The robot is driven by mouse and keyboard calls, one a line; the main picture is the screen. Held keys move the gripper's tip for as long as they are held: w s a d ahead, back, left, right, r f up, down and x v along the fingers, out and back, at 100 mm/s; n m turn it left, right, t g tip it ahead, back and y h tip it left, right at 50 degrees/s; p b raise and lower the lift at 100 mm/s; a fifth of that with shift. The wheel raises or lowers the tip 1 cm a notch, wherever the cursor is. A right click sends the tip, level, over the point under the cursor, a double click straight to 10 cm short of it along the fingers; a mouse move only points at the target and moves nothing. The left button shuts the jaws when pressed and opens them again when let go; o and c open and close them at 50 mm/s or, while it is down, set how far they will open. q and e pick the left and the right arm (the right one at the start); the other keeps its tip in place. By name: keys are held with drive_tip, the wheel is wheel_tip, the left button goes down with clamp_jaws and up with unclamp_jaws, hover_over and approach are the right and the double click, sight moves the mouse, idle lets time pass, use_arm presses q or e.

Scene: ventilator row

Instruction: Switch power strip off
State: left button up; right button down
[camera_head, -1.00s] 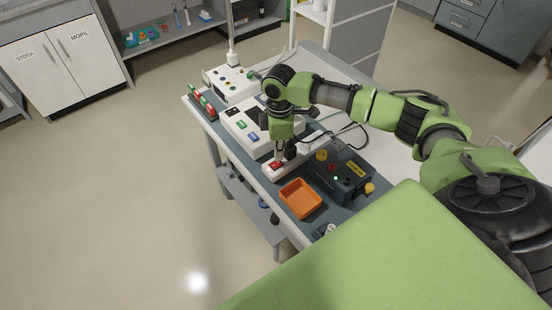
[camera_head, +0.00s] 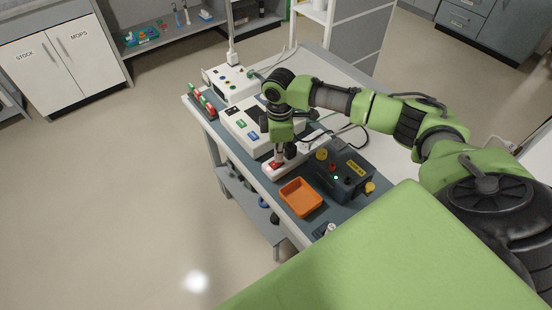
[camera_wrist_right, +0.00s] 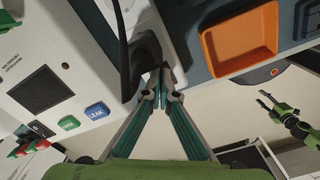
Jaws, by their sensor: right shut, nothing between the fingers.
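The white power strip (camera_head: 271,171) lies on the bench between the white device and the dark box, with a red switch (camera_head: 275,165) at its near end. My right gripper (camera_head: 277,161) points down at this end, shut and empty, with its fingertips at or just above the switch. Whether they touch it is unclear. In the right wrist view the closed fingertips (camera_wrist_right: 162,88) meet over the strip's end and hide the switch. My left gripper (camera_wrist_right: 264,98) shows at the right of that view, apart from the bench, its fingers spread.
An orange tray (camera_head: 301,198) and a dark box (camera_head: 344,176) with knobs stand close to the right of the strip. A white device (camera_head: 238,130) with coloured buttons stands to its left. Black cables (camera_head: 352,134) run behind. Floor left of the bench is clear.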

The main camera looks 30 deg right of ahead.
drive_tip(key=shift+s+f, duration=0.1)
drive_tip(key=shift+f, duration=0.4)
drive_tip(key=shift+r+p, duration=0.95)
drive_tip(key=shift+p, duration=0.1)
wheel_tip(320, 180, up, 5)
drive_tip(key=p, duration=0.6)
drive_tip(key=shift+r, duration=0.1)
